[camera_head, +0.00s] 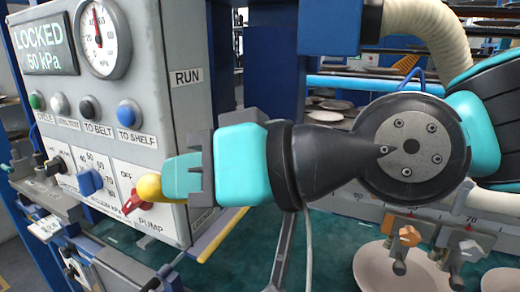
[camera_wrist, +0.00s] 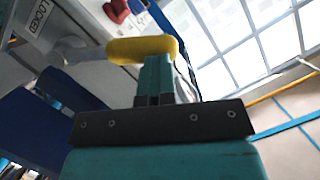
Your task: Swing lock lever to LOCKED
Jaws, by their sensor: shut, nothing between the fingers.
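The lock lever has a yellow grip (camera_wrist: 140,48) on a grey arm. In the wrist view it runs left toward the panel side, where a "LOCKED" label (camera_wrist: 38,18) shows. In the head view the yellow grip (camera_head: 149,187) shows just left of my fingertips, in front of the panel's lower right part; the rest of the lever is hidden there. My gripper (camera_head: 181,177) is shut and empty. Its fingertips, also in the wrist view (camera_wrist: 158,72), are against or very close to the yellow grip; contact is hard to tell. The display (camera_head: 45,45) reads "LOCKED 50 kPa".
The grey control panel (camera_head: 180,115) carries a gauge (camera_head: 103,38), several push buttons, a blue selector (camera_head: 90,182) and a red pump switch (camera_head: 130,235). Plates (camera_head: 380,268) hang at the lower right. A blue post stands behind my gripper.

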